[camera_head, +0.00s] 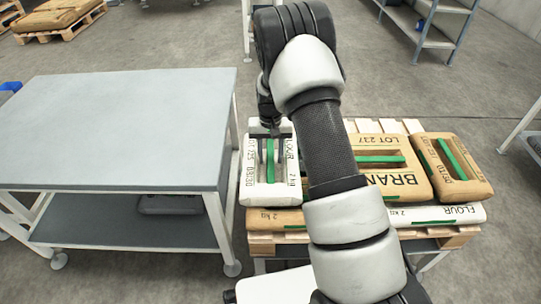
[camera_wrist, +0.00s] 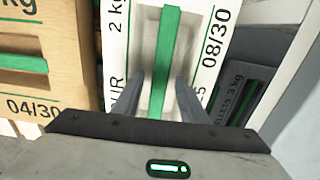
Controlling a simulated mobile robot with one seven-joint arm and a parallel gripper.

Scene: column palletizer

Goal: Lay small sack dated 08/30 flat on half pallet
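The white flour sack dated 08/30 (camera_head: 252,190) has a green strap across a recess. It lies at the left end of the loaded half pallet (camera_head: 262,239), on top of a brown sack (camera_head: 275,219). It also shows in the wrist view (camera_wrist: 206,55), with 08/30 printed on its right side. My gripper (camera_head: 268,142) is over this sack, pointing down. In the wrist view my gripper (camera_wrist: 158,100) has its fingers apart, one on either side of the green strap (camera_wrist: 160,50). I cannot tell whether they touch it. My arm hides part of the pallet.
A brown bran sack (camera_head: 392,172) and a smaller brown sack (camera_head: 452,168) lie on the same pallet, above a white flour sack (camera_head: 440,214). The grey table (camera_head: 110,130) at left has a bare top. A dark sack (camera_head: 170,204) lies on its lower shelf.

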